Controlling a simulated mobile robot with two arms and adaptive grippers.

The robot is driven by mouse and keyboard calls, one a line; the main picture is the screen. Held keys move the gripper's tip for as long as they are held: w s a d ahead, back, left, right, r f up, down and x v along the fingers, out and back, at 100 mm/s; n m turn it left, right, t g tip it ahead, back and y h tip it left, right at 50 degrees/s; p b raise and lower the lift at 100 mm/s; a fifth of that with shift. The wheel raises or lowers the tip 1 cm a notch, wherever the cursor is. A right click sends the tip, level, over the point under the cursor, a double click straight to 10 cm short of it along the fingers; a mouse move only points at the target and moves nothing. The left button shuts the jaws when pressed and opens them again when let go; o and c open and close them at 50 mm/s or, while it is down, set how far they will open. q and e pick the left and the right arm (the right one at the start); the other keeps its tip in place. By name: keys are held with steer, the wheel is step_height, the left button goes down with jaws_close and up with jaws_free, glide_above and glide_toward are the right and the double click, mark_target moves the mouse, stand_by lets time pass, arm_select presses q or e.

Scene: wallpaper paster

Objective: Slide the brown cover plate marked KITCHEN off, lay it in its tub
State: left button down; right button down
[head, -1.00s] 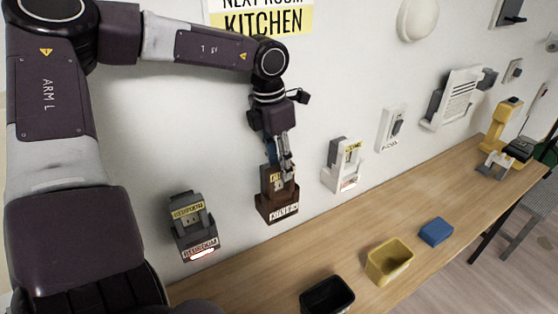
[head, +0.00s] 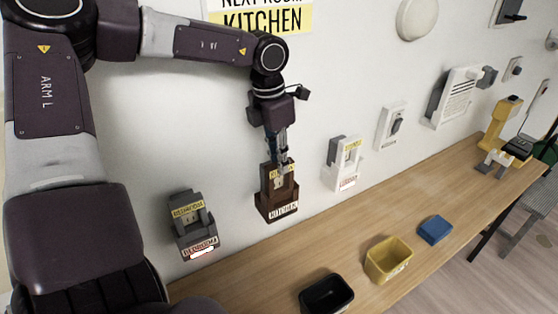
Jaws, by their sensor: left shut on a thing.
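The brown cover plate (head: 268,180) sits upright in the brown wall holder marked KITCHEN (head: 284,211). My left gripper (head: 279,165) comes down from above and is shut on the plate's top part. The plate is still at the holder, against the wall, and the fingers hide some of it. Two open tubs stand on the bench, a black one (head: 327,295) and a yellow one (head: 389,262). I cannot tell from the picture which is the plate's tub. My right gripper is not in view.
A grey BEDROOM holder (head: 199,243) is left of the brown one, a white holder (head: 345,165) right of it. A blue block (head: 435,230) lies on the wooden bench (head: 385,212). A yellow tool stands at its far end.

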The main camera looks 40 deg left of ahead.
arm_select(q)
steer(key=shift+r+p, duration=0.7)
steer(key=shift+r, duration=0.8)
steer(key=shift+r+p, duration=0.5)
steer(key=shift+r, duration=0.6)
step_height(320, 180, up, 4)
steer(key=shift+f+p, duration=0.1)
steer(key=shift+p, duration=0.85)
steer(key=shift+f, duration=0.1)
